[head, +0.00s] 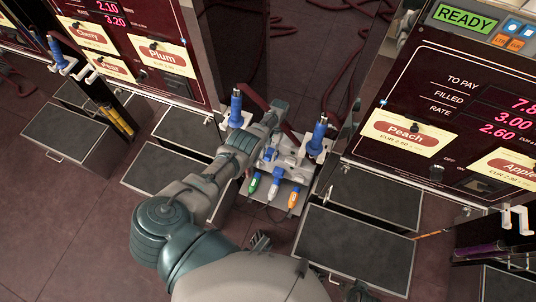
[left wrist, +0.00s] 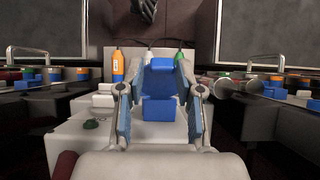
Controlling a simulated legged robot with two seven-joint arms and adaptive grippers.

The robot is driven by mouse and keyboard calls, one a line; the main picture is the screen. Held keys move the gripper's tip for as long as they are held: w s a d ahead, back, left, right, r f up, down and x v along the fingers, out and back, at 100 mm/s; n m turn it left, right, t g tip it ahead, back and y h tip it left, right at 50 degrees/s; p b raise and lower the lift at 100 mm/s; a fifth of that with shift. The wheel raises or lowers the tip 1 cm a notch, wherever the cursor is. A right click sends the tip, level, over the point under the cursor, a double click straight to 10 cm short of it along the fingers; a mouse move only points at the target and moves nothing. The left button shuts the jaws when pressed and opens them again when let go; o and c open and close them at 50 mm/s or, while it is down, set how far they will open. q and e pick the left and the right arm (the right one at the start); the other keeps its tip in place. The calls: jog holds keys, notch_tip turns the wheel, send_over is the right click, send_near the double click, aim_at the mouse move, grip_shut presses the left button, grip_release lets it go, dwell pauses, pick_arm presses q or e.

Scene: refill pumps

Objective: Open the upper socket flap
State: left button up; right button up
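A white socket unit (left wrist: 85,140) stands between the pumps and also shows in the head view (head: 288,186). In the left wrist view two blue flaps show on its pale middle part: one farther off, higher in the picture (left wrist: 161,64), and one nearer (left wrist: 158,111). I cannot tell for sure which is the upper one; both look closed. My left gripper (left wrist: 158,88) is open, its two blue-padded fingers on either side of the flaps with gaps to them. In the head view my left gripper (head: 274,158) is over the unit, partly covering it. My right gripper is not in view.
Green (head: 254,184), white (head: 273,189) and orange (head: 291,199) plugs line the unit's front edge. Blue-handled nozzles stand upright at its left (head: 236,108) and right (head: 318,135). Pump cabinets flank it; dark trays (head: 357,245) lie before them.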

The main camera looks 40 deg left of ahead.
pick_arm(q)
jog(key=shift+o, duration=0.6)
jog(key=shift+f, duration=0.15)
jog(key=shift+a, duration=0.1)
jog(key=shift+r, duration=0.25)
jog(key=shift+w+a+r, duration=0.1)
jog(key=shift+a+r, duration=0.05)
jog(key=shift+r, duration=0.7)
jog(key=shift+w+a+r, duration=0.1)
jog(key=shift+r, duration=0.75)
jog(key=shift+s+d+r, duration=0.15)
jog(key=shift+s+r, duration=0.05)
jog(key=shift+r, duration=0.3)
notch_tip(320, 180, up, 5)
jog(key=shift+w+d+f, duration=0.1)
